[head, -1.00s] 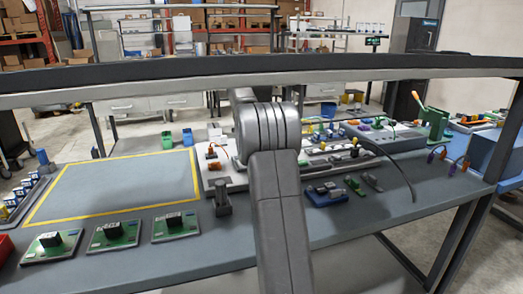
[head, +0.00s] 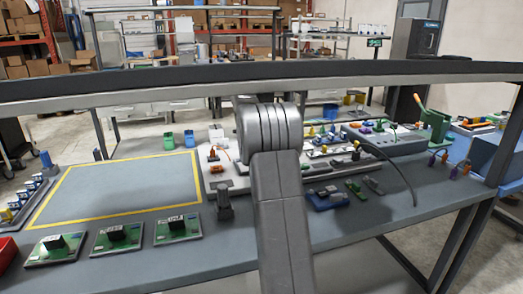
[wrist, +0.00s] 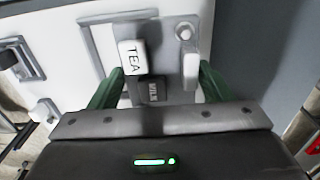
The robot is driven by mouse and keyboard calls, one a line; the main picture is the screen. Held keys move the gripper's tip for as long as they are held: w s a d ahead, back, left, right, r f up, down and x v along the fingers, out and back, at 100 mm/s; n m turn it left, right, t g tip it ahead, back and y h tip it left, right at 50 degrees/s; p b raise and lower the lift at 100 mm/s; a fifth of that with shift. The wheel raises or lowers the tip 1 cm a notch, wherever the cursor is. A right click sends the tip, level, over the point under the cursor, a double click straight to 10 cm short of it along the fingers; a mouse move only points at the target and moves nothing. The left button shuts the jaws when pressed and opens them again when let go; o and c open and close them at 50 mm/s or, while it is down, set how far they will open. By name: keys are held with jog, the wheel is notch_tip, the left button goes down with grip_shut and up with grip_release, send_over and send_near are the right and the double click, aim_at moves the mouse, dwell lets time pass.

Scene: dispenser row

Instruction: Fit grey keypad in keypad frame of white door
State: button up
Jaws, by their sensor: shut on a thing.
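In the wrist view my gripper (wrist: 157,78) has its two green fingers on either side of a grey keypad (wrist: 164,62) and is shut on it. The keypad carries a white TEA key, a dark MILK key, a round knob and a white lever-like piece. Beyond it is the white door (wrist: 58,32). A thin grey keypad frame (wrist: 93,50) stands out on the door; its left side and top edge show. The keypad covers the rest, overlapping the frame toward the right. I cannot tell whether they touch. In the head view my arm hides the gripper.
In the head view, a workbench (head: 120,190) holds green circuit boards (head: 118,237) and a yellow-outlined clear area.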

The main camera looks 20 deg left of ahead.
jog(key=shift+r+p, duration=0.6)
jog(key=shift+p, duration=0.15)
jog(key=shift+r, duration=0.15)
dwell(0.4)
